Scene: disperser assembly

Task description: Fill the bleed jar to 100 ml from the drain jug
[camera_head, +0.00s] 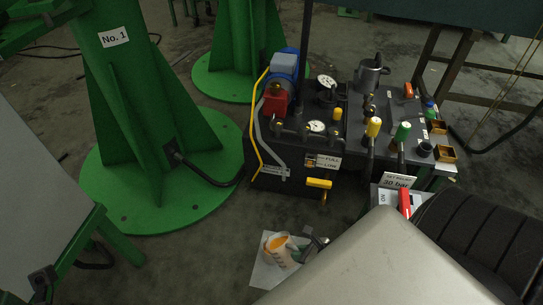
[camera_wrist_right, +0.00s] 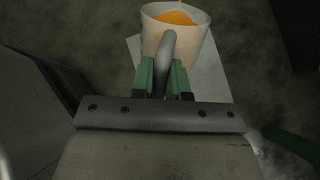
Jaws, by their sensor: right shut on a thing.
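A pale cup-shaped vessel (camera_head: 280,250) with orange liquid and dark side marks is over a white sheet (camera_head: 264,272) on the floor. It also shows in the right wrist view (camera_wrist_right: 160,40), where a thin orange streak meets the liquid at the top. I cannot tell whether this vessel is the bleed jar or the drain jug, nor read its level. My right gripper (camera_head: 312,246) is beside it. In the wrist view its green fingers (camera_wrist_right: 161,80) are shut on the curved grey handle (camera_wrist_right: 166,55) in front of the vessel. My left gripper is out of view.
A dark hydraulic unit (camera_head: 275,181) stands behind, with gauges, a yellow-handled valve (camera_head: 319,183) and a grey metal pot (camera_head: 371,75) on top. A green column base (camera_head: 115,205) is at left. A red-handled part (camera_head: 405,203) and black ribbed object (camera_head: 470,240) are at right.

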